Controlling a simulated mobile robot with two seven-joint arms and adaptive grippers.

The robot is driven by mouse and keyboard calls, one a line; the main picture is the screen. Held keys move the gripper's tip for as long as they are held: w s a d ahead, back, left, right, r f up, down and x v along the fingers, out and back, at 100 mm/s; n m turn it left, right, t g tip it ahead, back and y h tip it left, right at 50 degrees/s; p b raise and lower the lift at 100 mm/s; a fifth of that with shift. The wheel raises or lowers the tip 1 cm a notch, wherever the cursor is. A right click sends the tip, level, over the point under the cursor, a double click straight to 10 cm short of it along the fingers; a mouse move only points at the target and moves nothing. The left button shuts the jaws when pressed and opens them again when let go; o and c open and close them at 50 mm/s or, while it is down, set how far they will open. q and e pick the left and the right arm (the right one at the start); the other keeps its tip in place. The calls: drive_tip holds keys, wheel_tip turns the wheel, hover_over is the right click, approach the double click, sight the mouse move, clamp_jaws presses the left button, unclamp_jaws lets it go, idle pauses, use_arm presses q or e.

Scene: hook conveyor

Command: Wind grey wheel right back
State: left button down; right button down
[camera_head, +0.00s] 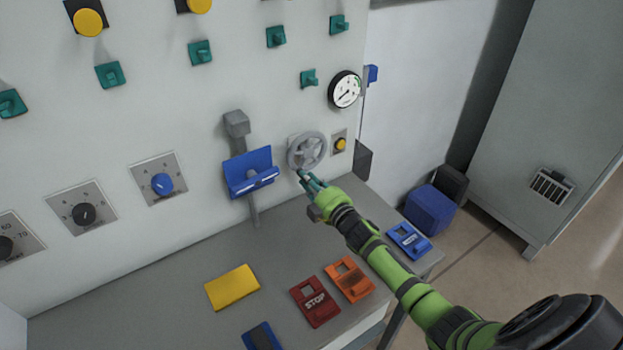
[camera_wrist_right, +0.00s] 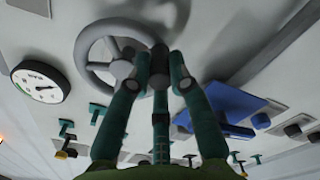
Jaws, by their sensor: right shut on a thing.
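The grey wheel (camera_head: 307,150) is mounted on the light grey panel, between the blue tray on the wall and a small yellow button. It also shows in the right wrist view (camera_wrist_right: 121,69), with its hub and spokes in sight. My right gripper (camera_head: 303,175) is at the wheel's lower rim. My left gripper is not in view.
A white gauge (camera_head: 345,89) is above right of the wheel. The blue tray (camera_head: 250,172) juts from the wall close to its left. Below, the grey table holds a yellow block (camera_head: 232,287), a red STOP plate (camera_head: 315,301) and an orange plate (camera_head: 349,279).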

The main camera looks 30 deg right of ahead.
drive_tip(key=shift+a+m, duration=0.15)
drive_tip(key=shift+m, duration=0.15)
drive_tip(key=c, duration=1.1)
unclamp_jaws()
drive_tip(key=shift+c, duration=0.2)
drive_tip(key=shift+s, duration=0.15)
drive_tip(key=s+d, duration=0.1)
drive_tip(key=s, duration=1)
drive_tip(key=shift+s, duration=0.4)
